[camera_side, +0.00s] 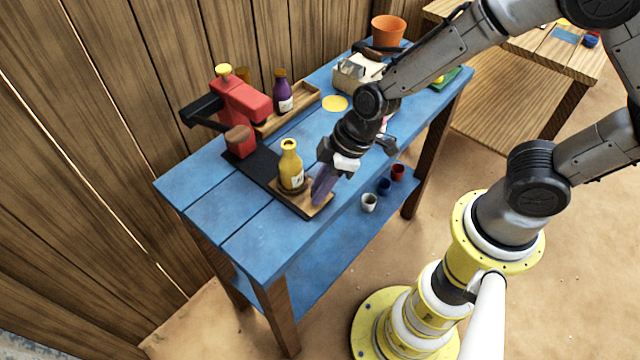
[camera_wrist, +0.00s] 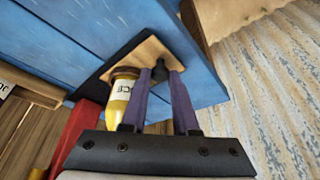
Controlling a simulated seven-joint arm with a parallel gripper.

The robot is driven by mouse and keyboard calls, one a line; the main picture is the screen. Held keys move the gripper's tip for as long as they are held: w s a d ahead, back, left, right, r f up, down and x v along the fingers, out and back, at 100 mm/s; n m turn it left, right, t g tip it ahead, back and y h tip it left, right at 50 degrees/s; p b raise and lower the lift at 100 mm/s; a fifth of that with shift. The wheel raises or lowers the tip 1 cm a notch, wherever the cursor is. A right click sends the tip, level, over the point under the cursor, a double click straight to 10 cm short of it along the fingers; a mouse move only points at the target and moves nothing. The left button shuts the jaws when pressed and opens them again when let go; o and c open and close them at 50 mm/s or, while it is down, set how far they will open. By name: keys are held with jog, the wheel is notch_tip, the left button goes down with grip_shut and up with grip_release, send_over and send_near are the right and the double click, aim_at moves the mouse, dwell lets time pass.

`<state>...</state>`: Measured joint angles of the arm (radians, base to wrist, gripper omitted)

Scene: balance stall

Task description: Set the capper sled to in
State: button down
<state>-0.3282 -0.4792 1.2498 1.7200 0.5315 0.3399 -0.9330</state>
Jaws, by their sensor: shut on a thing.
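The capper (camera_side: 240,103) is a red press with a dark lever and brown knob at the left of the blue table. A black track (camera_side: 250,166) runs from under it toward the table's front edge. The capper sled, a tan wooden plate (camera_side: 297,203), lies at the track's front end, away from the press head; it also shows in the wrist view (camera_wrist: 150,49). A yellow bottle (camera_side: 291,167) stands upright on the sled. My gripper (camera_side: 318,196) points down at the sled's front right side. Its purple fingers are shut on a small dark knob (camera_wrist: 160,73) beside the bottle.
A wooden tray (camera_side: 300,108) with a purple bottle (camera_side: 283,95) stands behind the capper. A yellow disc (camera_side: 335,103), a wooden box (camera_side: 352,76) and an orange pot (camera_side: 388,31) are farther back. Small cups (camera_side: 369,202) sit on the lower shelf.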

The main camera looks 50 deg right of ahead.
aim_at(288, 164)
jog(key=shift+w+r, duration=0.15)
jog(key=shift+w, duration=4.15)
jog(key=c, duration=0.7)
grip_release()
jog(key=v, duration=1.3)
jog(key=shift+s+d+r, duration=0.15)
jog(key=shift+s+r, duration=0.05)
jog(key=shift+r, duration=0.1)
jog(key=shift+d, duration=0.1)
